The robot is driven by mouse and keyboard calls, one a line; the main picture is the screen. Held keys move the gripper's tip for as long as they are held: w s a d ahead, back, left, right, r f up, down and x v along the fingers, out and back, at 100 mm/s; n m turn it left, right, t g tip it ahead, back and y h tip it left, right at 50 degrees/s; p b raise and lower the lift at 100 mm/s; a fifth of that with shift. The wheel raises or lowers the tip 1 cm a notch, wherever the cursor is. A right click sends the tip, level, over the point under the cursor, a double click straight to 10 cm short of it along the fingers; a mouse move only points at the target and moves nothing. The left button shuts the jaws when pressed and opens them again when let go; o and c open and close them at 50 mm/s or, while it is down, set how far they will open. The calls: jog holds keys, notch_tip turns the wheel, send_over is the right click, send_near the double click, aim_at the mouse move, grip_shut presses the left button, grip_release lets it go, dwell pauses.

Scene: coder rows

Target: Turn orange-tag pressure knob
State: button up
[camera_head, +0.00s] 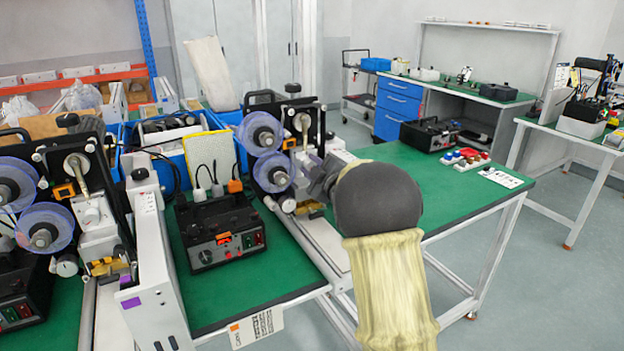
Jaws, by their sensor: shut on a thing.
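The coder with the orange tag (234,329) on its bench edge is the right one of two, with blue film reels (270,172) on a black plate. Its pressure knob (288,204) is a small grey-white round part low on the front, below the reels. My gripper (300,192) is at this knob and shut on it. The gripper is small in the picture, and my arm's dark round joint and yellow sleeve hide what lies behind on the right.
A second coder (42,215) with a purple tag (130,303) stands at the left. A black control box (218,230) with cables sits on the green bench between them. Blue bins (165,155) stand behind.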

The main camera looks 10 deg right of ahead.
jog(key=shift+n+b, duration=0.65)
jog(key=shift+n, duration=0.05)
jog(key=o, duration=1)
jog(key=shift+c, duration=0.2)
notch_tip(320, 180, up, 10)
jog(key=shift+r+p, duration=0.1)
jog(key=shift+p, duration=1.05)
